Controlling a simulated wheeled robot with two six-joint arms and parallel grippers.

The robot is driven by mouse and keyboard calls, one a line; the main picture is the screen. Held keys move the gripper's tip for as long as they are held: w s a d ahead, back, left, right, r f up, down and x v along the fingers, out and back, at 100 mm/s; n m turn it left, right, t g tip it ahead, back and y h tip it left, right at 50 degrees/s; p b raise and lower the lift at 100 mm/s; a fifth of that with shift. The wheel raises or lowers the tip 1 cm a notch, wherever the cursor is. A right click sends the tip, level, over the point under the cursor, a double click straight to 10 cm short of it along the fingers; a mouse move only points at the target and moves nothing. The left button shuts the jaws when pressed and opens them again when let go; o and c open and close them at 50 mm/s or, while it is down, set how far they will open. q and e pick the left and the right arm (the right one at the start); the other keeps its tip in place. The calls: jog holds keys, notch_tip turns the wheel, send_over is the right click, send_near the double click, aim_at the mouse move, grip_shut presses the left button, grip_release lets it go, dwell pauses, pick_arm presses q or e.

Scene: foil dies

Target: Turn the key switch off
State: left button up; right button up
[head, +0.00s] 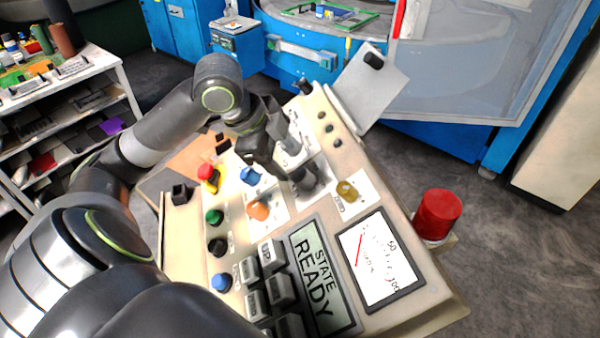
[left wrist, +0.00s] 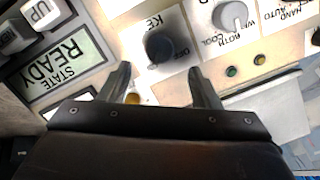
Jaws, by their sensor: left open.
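The key switch is a dark round knob (left wrist: 158,47) on a white plate lettered KEY, with partly legible lettering beside it. It shows between and just beyond my fingertips in the left wrist view. In the head view the dark key switch (head: 304,179) stands on the sloping control panel. My left gripper (head: 280,158) hangs over the panel beside it, partly covering that area. In the left wrist view the left gripper (left wrist: 160,74) is open, with nothing between its fingers. I cannot tell which way the key points. My right gripper is not in view.
A yellow knob (head: 347,190) sits close to the key switch. A red beacon (head: 437,214) stands at the right edge.

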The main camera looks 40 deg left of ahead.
aim_at(299, 174)
pick_arm(q)
jog(key=shift+x, duration=4.05)
